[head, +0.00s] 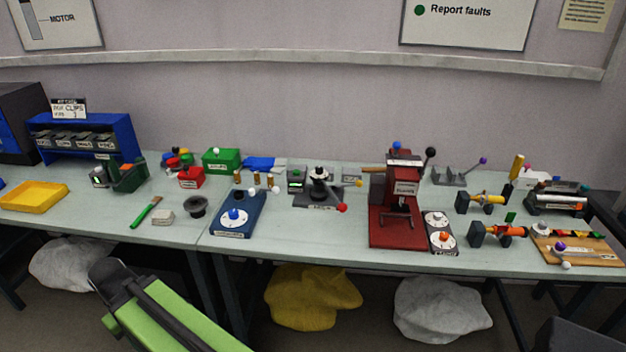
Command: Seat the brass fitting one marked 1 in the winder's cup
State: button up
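Several small brass-coloured fittings (237,178) stand in a short row behind the blue dial box, near the table's middle. Their markings are too small to read, so I cannot tell which is marked 1. A dark device (319,188) with a round black top and a red-knobbed handle (342,208) stands to their right. It looks like the winder, but its label is not readable. I cannot make out what its cup holds. A green and black arm link of mine shows at the lower left. No gripper fingers are in view.
A blue dial box (237,215) stands in front of the fittings. A tall red press (396,210) stands right of the dark device. A black funnel-like cup (196,207) and a green-handled tool (146,212) lie left. The table front between dial box and press is clear.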

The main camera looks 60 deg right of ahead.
aim_at(239, 194)
jog(key=z, duration=0.4)
jog(key=i, duration=1)
jog(key=u, duration=0.1)
